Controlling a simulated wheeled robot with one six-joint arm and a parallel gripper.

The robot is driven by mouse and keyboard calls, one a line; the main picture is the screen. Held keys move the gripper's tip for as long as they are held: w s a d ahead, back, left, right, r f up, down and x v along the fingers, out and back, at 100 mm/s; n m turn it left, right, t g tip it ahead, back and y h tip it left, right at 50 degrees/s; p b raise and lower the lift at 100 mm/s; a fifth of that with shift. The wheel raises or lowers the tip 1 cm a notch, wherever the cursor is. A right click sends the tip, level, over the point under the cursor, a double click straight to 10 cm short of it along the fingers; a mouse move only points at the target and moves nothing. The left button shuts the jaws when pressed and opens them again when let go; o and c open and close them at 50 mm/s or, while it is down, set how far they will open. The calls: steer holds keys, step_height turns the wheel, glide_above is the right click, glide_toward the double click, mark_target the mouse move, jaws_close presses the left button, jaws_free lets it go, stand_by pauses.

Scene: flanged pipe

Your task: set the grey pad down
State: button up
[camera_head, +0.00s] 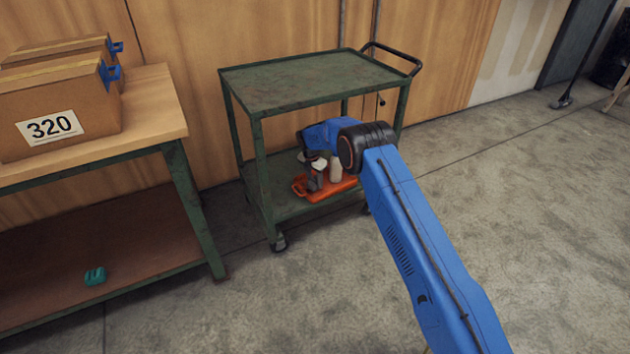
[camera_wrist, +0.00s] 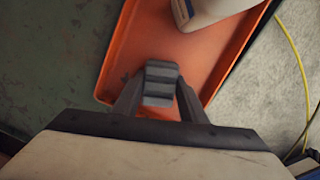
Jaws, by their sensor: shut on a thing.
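In the wrist view, my gripper (camera_wrist: 158,98) is shut on a small ridged grey pad (camera_wrist: 161,78), with one finger on each side of it. The pad is over the orange tray (camera_wrist: 124,75); I cannot tell whether it touches the tray floor. In the head view, the orange tray (camera_head: 347,186) lies on the lower shelf of the green cart (camera_head: 294,208). My arm reaches in under the cart's top there, and the pad cannot be made out.
A white bottle (camera_head: 335,168) stands on the tray, and it also shows close beyond the pad in the wrist view (camera_wrist: 205,10). The cart's top shelf (camera_head: 310,80) is bare. A workbench (camera_head: 160,105) with boxes stands at the left, a teal object (camera_head: 95,276) on its lower shelf.

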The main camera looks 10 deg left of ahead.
steer(key=shift+f, duration=0.55)
stand_by(0.4)
steer(key=o, duration=1.2)
